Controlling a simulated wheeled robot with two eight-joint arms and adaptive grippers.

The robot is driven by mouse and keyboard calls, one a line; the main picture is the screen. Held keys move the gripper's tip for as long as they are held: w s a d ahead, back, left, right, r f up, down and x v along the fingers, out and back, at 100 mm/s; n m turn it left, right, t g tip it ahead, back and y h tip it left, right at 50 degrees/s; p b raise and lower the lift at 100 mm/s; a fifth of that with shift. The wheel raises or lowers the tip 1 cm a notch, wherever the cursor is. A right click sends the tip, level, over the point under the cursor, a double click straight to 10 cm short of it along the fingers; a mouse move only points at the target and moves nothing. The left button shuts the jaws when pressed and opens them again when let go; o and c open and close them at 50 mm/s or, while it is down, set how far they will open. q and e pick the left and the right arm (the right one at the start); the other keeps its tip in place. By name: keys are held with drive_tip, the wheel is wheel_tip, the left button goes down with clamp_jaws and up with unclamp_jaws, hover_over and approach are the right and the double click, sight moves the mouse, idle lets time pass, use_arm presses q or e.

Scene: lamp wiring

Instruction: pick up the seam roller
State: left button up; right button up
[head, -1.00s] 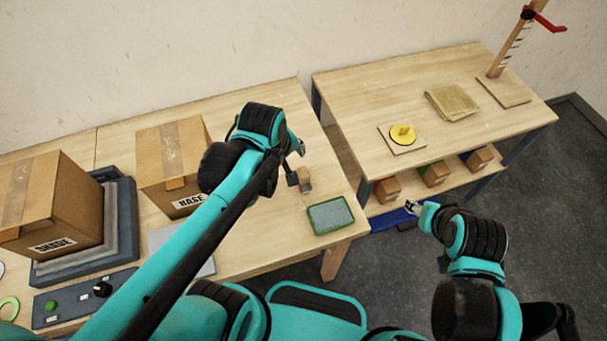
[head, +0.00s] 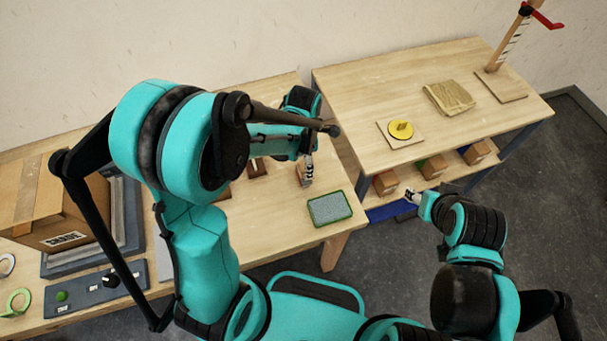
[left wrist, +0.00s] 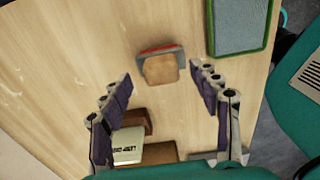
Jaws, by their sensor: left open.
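A small wooden block-shaped tool with a grey and red edge (left wrist: 160,66), which I take to be the seam roller, lies on the left table. In the head view its wooden part (head: 300,177) shows beside my left gripper (head: 308,174), which partly covers it. In the left wrist view my left gripper (left wrist: 163,82) is open and empty. Its fingers are spread to either side, with the tool just beyond and between the tips. I cannot tell the exact height above it. My right gripper (head: 412,196) is low by the right table's shelf; its fingers are too small to read.
A green-rimmed tray (head: 330,209) lies close to the tool at the table edge. A brown item with a white label (left wrist: 130,145) lies nearer the gripper's palm. A cardboard box (head: 62,205) stands at left. The right table (head: 360,85) holds a yellow disc (head: 400,129) and folded cloth (head: 449,98).

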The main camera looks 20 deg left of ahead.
use_arm(q)
wheel_tip(320, 180, down, 3)
drive_tip(key=shift+r, duration=0.1)
clamp_jaws()
drive_tip(key=shift+r, duration=0.1)
drive_tip(key=shift+r, duration=0.55)
wheel_tip(320, 180, up, 3)
drive_tip(key=shift+p, duration=0.55)
drive_tip(key=s+d+r+p, duration=0.2)
drive_tip(key=d+r, duration=0.4)
drive_tip(key=d, duration=0.5)
drive_tip(key=shift+s+d+r, duration=0.15)
drive_tip(key=shift+s+r, duration=0.25)
drive_tip(key=shift+s, duration=0.15)
drive_tip(key=c, duration=0.7)
unclamp_jaws()
drive_tip(key=c, duration=0.4)
